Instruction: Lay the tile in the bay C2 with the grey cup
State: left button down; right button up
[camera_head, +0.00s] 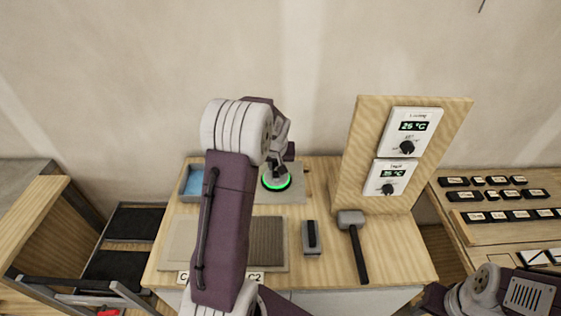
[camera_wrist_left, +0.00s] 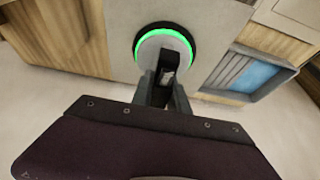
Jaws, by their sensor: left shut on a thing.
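My left gripper (camera_head: 281,160) is shut on the grey cup (camera_head: 276,179), a round suction cup with a lit green ring. In the left wrist view the gripper (camera_wrist_left: 163,92) holds the cup (camera_wrist_left: 165,42) by its dark handle. The cup sits against a plain grey tile (camera_head: 294,193), which also shows in the left wrist view (camera_wrist_left: 225,18). I cannot tell whether the tile is raised off the bench. Bay C2 (camera_head: 267,242), with a brown ribbed bed, lies nearer, partly hidden by my left arm. My right gripper is not in view.
A blue-lined tray (camera_head: 192,182) stands left of the tile. A grey block with a black handle (camera_head: 312,239) and a mallet (camera_head: 353,240) lie right of C2. A board with two temperature dials (camera_head: 395,150) stands at the back right. A pale bay (camera_head: 182,240) lies left.

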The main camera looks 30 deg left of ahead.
pick_arm(q)
jog(key=s, duration=0.3)
jog(key=s+d+b, duration=0.1)
jog(key=s, duration=0.2)
jog(key=s+b, duration=0.1)
jog(key=s, duration=0.2)
jog(key=shift+s+d, duration=0.3)
jog(key=s+d, duration=0.1)
jog(key=s, duration=0.7)
jog(key=shift+s+d, duration=0.25)
jog(key=shift+s, duration=0.05)
jog(key=shift+f+b, duration=2.2)
jog(key=shift+f, duration=0.1)
jog(key=shift+f, duration=0.1)
jog(key=shift+f+b, duration=1.55)
jog(key=shift+f+b, duration=0.8)
jog(key=shift+f, duration=0.05)
